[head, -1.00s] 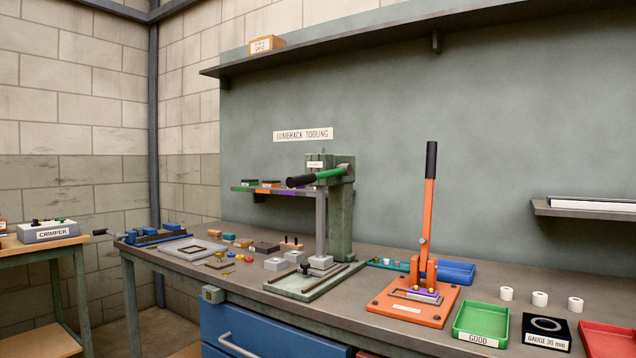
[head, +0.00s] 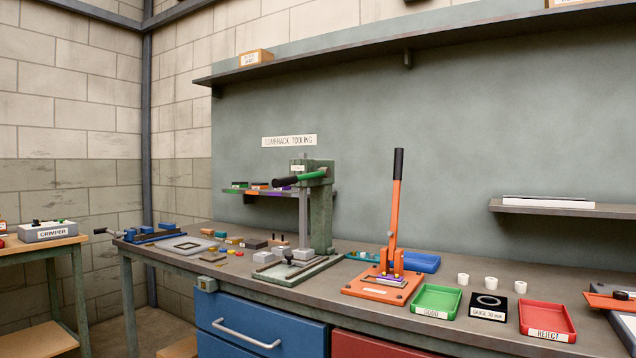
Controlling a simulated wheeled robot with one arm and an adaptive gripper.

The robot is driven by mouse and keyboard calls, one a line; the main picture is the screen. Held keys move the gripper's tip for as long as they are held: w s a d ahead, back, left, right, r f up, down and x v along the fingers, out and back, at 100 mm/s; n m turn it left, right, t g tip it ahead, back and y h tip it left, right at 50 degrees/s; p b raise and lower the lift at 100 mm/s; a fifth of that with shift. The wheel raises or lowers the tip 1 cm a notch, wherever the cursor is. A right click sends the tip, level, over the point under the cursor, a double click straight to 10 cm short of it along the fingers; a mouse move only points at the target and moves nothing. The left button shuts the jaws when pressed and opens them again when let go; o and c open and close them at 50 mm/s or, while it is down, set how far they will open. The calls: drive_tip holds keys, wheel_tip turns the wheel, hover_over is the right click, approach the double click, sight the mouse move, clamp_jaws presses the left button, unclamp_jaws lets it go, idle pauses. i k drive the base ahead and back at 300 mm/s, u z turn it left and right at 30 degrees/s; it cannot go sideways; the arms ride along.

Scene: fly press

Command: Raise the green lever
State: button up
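The green lever (head: 312,176) is on the green press (head: 318,215) that stands on the workbench, left of the picture's middle. The lever has a black grip (head: 285,183) at its left end and slopes slightly down toward it. The press ram reaches down to a small block over the base plate (head: 290,270). My gripper is not in view.
An orange press (head: 382,283) with an upright black-gripped lever stands right of the green press. A green GOOD tray (head: 436,299), a gauge block and a red REJECT tray (head: 546,318) follow along the bench. Small parts lie left. A shelf (head: 350,52) runs above.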

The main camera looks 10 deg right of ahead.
sight(323, 172)
drive_tip(key=z, duration=0.35)
drive_tip(key=i, duration=0.65)
drive_tip(key=u, duration=1.45)
